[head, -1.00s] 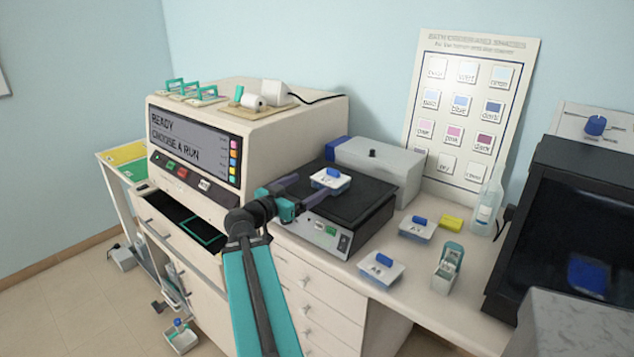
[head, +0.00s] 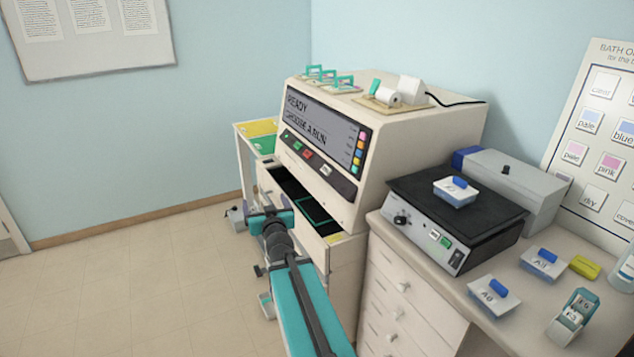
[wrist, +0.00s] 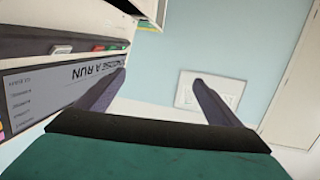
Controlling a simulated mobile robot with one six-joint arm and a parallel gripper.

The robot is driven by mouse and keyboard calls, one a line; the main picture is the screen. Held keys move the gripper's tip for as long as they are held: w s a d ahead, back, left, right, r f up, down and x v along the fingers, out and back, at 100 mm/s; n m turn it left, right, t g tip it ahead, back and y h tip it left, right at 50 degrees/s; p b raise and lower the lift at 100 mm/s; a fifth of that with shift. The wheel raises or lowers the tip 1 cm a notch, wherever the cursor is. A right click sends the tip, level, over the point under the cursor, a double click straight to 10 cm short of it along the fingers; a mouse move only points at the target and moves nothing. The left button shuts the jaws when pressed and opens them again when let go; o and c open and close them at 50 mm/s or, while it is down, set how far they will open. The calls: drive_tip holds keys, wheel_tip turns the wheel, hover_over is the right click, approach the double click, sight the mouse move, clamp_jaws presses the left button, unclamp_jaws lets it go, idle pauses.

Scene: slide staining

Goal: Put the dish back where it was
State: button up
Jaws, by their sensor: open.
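A white dish with a blue grip on its lid (head: 455,191) rests on the black top plate of the grey device (head: 450,225). Two similar dishes stand on the bench, one near the front edge (head: 494,296) and one further back (head: 543,263). The pictures do not tell which dish the task means. My gripper (head: 272,212) is apart from all of them, in front of the staining machine, left of the bench. In the wrist view my gripper (wrist: 155,78) has its two fingers spread with nothing between them. No dish shows in the wrist view.
The staining machine (head: 410,125) has an open dark drawer (head: 300,197) close to my gripper. A slide holder (head: 572,316) and a yellow block (head: 585,266) stand on the bench. Another object (head: 266,305) is low down, partly behind my arm. The floor at left is clear.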

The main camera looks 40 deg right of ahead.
drive_tip(key=w+a+f+n+y, duration=0.2)
drive_tip(key=a+f+y, duration=0.3)
drive_tip(key=a, duration=0.4)
drive_tip(key=s+a+f+n+g+y, duration=0.2)
drive_tip(key=s+a+f+g, duration=0.2)
drive_tip(key=a+f, duration=0.6)
drive_tip(key=s+a+f+n+g+y, duration=0.15)
drive_tip(key=s+a+f+g, duration=0.3)
drive_tip(key=a+f, duration=0.5)
drive_tip(key=s+a+f+g, duration=0.1)
drive_tip(key=s+f+g, duration=0.3)
drive_tip(key=s+f, duration=0.4)
drive_tip(key=s+a+f+g+h, duration=0.1)
drive_tip(key=s+f+g, duration=0.3)
drive_tip(key=s+f, duration=0.5)
drive_tip(key=s+a+f+g, duration=0.2)
drive_tip(key=s+f, duration=0.6)
drive_tip(key=s, duration=1.3)
drive_tip(key=shift+s+f+g, duration=0.2)
drive_tip(key=shift+f+g, duration=0.15)
drive_tip(key=shift+g, duration=0.8)
drive_tip(key=shift+h, duration=0.25)
